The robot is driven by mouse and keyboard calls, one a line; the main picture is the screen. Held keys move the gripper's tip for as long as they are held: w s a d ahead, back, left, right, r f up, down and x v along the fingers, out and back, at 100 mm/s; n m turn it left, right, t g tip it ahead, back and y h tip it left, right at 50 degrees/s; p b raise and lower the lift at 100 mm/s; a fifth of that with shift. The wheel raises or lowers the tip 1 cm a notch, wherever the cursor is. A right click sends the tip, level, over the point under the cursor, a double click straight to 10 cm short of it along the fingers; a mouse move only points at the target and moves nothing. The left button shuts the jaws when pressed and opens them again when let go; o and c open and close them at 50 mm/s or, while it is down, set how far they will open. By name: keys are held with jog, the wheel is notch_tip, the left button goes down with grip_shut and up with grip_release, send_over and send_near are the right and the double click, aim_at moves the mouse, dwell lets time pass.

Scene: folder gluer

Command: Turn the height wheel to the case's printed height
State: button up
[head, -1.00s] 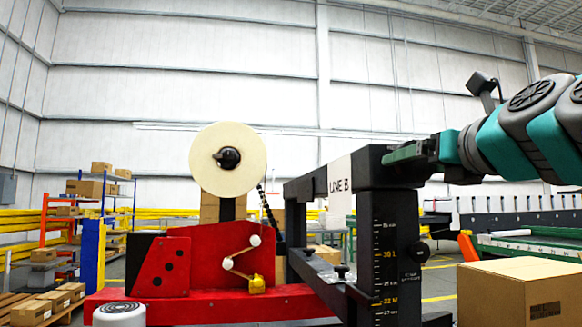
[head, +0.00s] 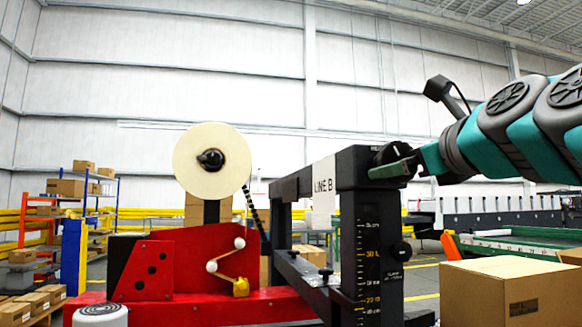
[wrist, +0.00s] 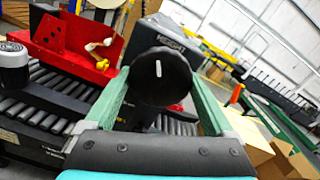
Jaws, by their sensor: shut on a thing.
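The black height wheel (wrist: 160,75) has a white line on its face, nearly upright in the wrist view. In the head view it sits at the top of the black post (head: 352,205), partly hidden by my gripper (head: 397,167). My gripper's green fingers (wrist: 165,90) lie on both sides of the wheel and are shut on it. The height scale (head: 368,265) on the post has white and yellow marks, including 30 L and 22 M. A cardboard case (head: 485,290) stands at the right. Its dark printed label (head: 523,307) is too small to read.
A red machine (head: 190,265) with a large cream tape roll (head: 212,160) stands left of the post. A black clamp knob (head: 400,250) sticks out from the post's right side. Rollers (wrist: 45,110) run below in the wrist view. A green conveyor (head: 510,243) lies behind the case.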

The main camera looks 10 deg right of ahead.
jog(key=n, duration=0.4)
jog(key=shift+n, duration=0.3)
jog(key=n, duration=0.4)
jog(key=n+b, duration=0.1)
jog(key=n, duration=0.3)
jog(key=shift+n, duration=0.4)
jog(key=n+b, duration=0.2)
jog(key=n, duration=0.1)
jog(key=shift+w+n+h, duration=0.1)
jog(key=shift+n+h, duration=0.2)
jog(key=n+b, duration=0.2)
jog(key=n, duration=0.3)
jog(key=shift+r, duration=0.15)
jog(key=n+b, duration=0.1)
jog(key=n, duration=0.2)
jog(key=n+b, duration=0.1)
jog(key=n, duration=0.3)
jog(key=shift+a+r, duration=0.1)
jog(key=shift+r+n+b, duration=0.1)
jog(key=shift+n+b, duration=0.4)
jog(key=shift+n, duration=1.5)
